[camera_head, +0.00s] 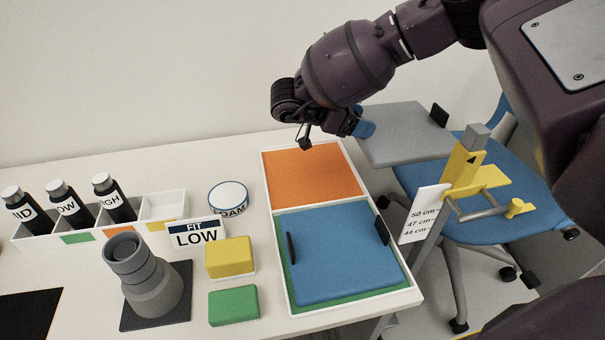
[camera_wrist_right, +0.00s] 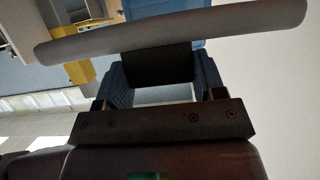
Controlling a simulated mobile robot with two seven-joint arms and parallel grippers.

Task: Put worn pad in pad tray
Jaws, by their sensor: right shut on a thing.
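My right gripper (camera_head: 364,127) is shut on the worn pad (camera_head: 406,136), a flat grey pad. A second black tab stands at the pad's far right end. The pad is in the air, right of the pad tray (camera_head: 283,298) and over the chair. The tray is white with two compartments: the far one has a bare orange floor, and the near green one holds a blue pad (camera_head: 338,262) with two black tabs. My left gripper is not in view.
A blue chair (camera_head: 478,217) with a yellow fixture and a height scale (camera_head: 424,212) stands right of the table. Left of the tray are yellow (camera_head: 230,256) and green (camera_head: 234,305) blocks, a FIT LOW sign (camera_head: 196,234), a grey stepped cylinder (camera_head: 149,280) and a bottle rack (camera_head: 82,236).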

